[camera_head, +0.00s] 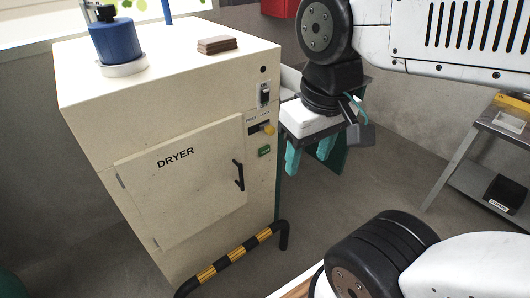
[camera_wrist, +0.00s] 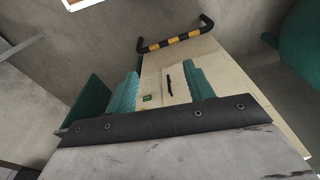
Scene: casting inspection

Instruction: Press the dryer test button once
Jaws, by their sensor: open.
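The cream dryer cabinet (camera_head: 85,118) stands at left in the head view, its door marked DRYER and fitted with a black handle (camera_head: 238,175). Its right strip carries a black switch (camera_head: 264,95), a yellow knob-like control (camera_head: 269,129) and a green piece (camera_head: 264,151). Small lettering by the yellow control is too small to read surely, so I cannot tell which is the test button. My gripper (camera_head: 308,161) is open and empty, right of this strip and apart from it. In the wrist view, the green piece (camera_wrist: 147,98) shows between my gripper's teal fingers (camera_wrist: 160,72).
A black-and-yellow guard rail (camera_head: 235,257) stands low before the dryer. A blue pot (camera_head: 115,42) and brown blocks (camera_head: 217,44) sit on top. A metal table (camera_head: 463,158) is at right. Floor between is clear.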

